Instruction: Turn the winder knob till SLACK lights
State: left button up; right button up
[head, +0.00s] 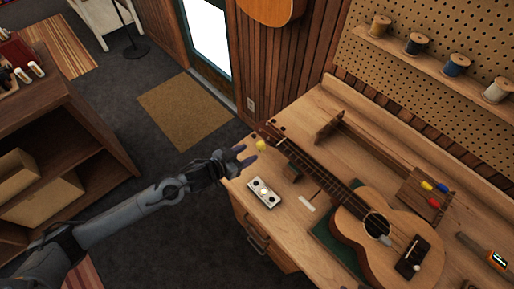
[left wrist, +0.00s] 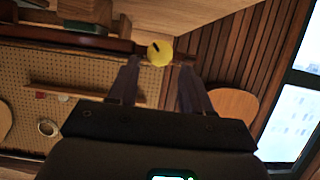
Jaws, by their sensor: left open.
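The yellow winder knob (head: 261,146) is at the ukulele's headstock end, near the bench's left edge. In the left wrist view the round knob (left wrist: 160,53) shows a dark mark on its face. My left gripper (head: 244,157) is open and just left of the knob. In the wrist view the knob lies between the fingertips of my left gripper (left wrist: 159,66), with no clear contact. A pale panel (head: 264,192) with several round spots lies on the bench; its labels are too small to read, and I cannot tell whether SLACK is lit. My right gripper is out of view.
The ukulele (head: 388,245) lies on the wooden bench (head: 292,228), its neck running toward the knob. A small dark block (head: 293,172) stands beside the neck. A wooden rack (head: 425,193) with coloured tools stands behind. Thread spools (head: 417,44) line the pegboard shelf.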

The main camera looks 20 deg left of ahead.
aim_at(258, 148)
pick_arm(q)
jog(key=shift+x, duration=3)
jog(key=c, duration=0.8)
